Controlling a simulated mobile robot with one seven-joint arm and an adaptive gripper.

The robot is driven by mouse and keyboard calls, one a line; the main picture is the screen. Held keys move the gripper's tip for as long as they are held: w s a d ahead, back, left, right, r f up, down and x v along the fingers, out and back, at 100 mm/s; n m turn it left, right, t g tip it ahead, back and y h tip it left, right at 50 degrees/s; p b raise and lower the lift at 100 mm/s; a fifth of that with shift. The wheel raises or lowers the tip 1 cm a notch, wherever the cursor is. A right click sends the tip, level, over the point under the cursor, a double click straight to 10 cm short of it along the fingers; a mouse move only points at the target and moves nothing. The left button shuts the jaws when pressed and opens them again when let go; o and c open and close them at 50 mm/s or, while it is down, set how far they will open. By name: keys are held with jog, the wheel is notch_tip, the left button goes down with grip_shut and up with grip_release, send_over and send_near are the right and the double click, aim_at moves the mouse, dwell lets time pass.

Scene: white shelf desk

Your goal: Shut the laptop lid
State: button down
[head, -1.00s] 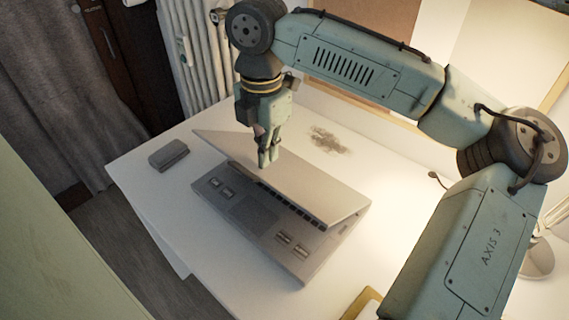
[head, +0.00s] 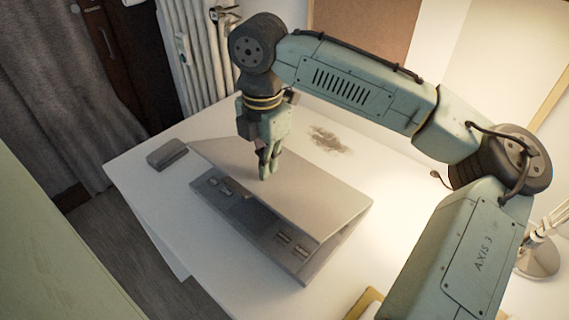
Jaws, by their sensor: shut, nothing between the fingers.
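The grey laptop (head: 290,195) sits on the white desk (head: 140,190). Its lid (head: 310,197) is tilted forward over the base, partly closed, with its outer side facing up.
A small dark grey box-like object (head: 167,154) lies on the desk left of the laptop. A dark stain (head: 328,140) marks the desk behind it. A lamp base (head: 538,262) stands at the right. A radiator (head: 200,50) is behind the desk.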

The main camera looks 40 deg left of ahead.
jog(key=shift+f+b, duration=1.7)
jog(key=shift+f, duration=2.25)
notch_tip(320, 180, up, 7)
jog(key=p, duration=0.7)
jog(key=shift+r, duration=0.1)
notch_tip(320, 180, up, 8)
